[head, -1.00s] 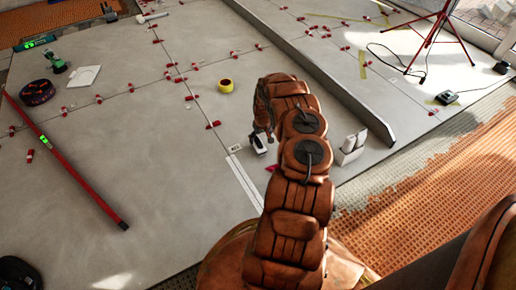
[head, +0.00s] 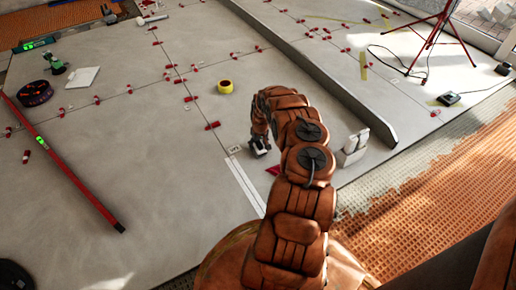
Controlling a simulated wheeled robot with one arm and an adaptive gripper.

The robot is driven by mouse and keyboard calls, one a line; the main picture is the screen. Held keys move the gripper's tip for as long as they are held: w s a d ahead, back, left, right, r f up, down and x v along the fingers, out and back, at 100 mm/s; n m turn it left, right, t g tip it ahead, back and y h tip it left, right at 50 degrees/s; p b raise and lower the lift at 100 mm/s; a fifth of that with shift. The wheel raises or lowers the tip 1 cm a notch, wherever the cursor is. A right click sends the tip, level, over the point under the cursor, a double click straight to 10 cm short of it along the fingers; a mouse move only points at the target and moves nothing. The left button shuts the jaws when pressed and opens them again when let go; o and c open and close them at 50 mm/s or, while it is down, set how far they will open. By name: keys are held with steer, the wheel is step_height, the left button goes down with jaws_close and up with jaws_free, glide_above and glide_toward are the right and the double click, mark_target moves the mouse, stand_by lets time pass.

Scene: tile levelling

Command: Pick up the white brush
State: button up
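My gripper (head: 259,147) points down just above the tile floor (head: 180,170), near the middle of the picture. It is small and partly covered by my brown padded arm, so I cannot see whether its fingers are open or shut. A small dark and white shape shows at its tip; I cannot tell whether this is the fingers or a held thing. I cannot clearly pick out the white brush. A white upright object (head: 352,147) stands to the right of my arm, and a white-headed tool (head: 153,19) lies far off at the top left; neither is clearly a brush.
A long grey beam (head: 320,72) lies diagonally behind my arm. A yellow tape roll (head: 225,87) and several red clips are on the tiles. A long red level (head: 62,163) lies at the left. A red tripod (head: 430,45) stands at the back right.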

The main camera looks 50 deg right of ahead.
steer(key=c, duration=1)
